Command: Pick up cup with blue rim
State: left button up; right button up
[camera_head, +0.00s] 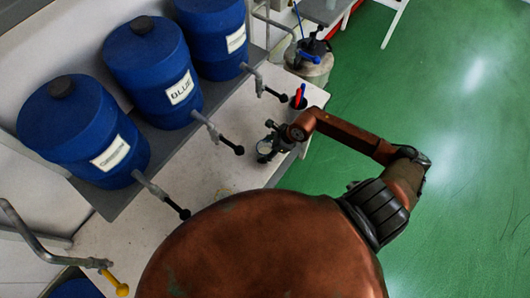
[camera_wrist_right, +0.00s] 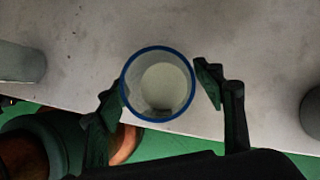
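The cup with the blue rim (camera_wrist_right: 158,50) stands on the pale table in the right wrist view, seen from above, with a whitish inside. In the head view the cup (camera_head: 264,147) is small and partly hidden by my right gripper (camera_head: 273,141). In the wrist view the right gripper (camera_wrist_right: 160,83) has its two dark fingers apart, one on each side of the cup. The left finger is close to the rim; a small gap shows at the right finger. I cannot tell whether either touches. My left gripper is not in view.
Several blue barrels (camera_head: 150,65) with taps stand on a grey shelf along the pale table (camera_head: 215,180). A dark holder with red and blue items (camera_head: 299,99) stands near the table's far corner. A metal canister (camera_head: 312,68) stands beyond. Green floor (camera_head: 450,190) lies open at right.

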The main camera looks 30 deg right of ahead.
aim_at(265, 146)
jog(key=c, duration=0.9)
jog(key=shift+c, duration=0.7)
jog(key=shift+r, duration=0.5)
notch_tip(265, 146, up, 2)
jog(key=shift+w+r, duration=0.1)
jog(key=shift+r, duration=0.05)
jog(key=s+d+r, duration=0.1)
jog(key=s+r, duration=0.4)
jog(key=shift+d+r, duration=0.25)
jog(key=shift+d, duration=0.15)
jog(key=s+r, duration=0.1)
jog(key=s, duration=0.1)
jog(key=s+d+r, duration=0.1)
jog(key=s, duration=0.1)
jog(key=s+d+r, duration=0.1)
jog(key=s, duration=0.1)
jog(key=shift+s+d+r, duration=0.1)
jog(key=shift+s+r, duration=0.05)
jog(key=shift+s, duration=0.15)
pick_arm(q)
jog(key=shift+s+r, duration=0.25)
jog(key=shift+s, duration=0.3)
pick_arm(e)
jog(key=shift+s+d+r, duration=0.2)
jog(key=shift+s+r, duration=0.05)
jog(key=shift+s, duration=0.2)
jog(key=shift+s+d+r, duration=0.15)
jog(key=shift+s+r, duration=0.1)
jog(key=shift+s, duration=0.15)
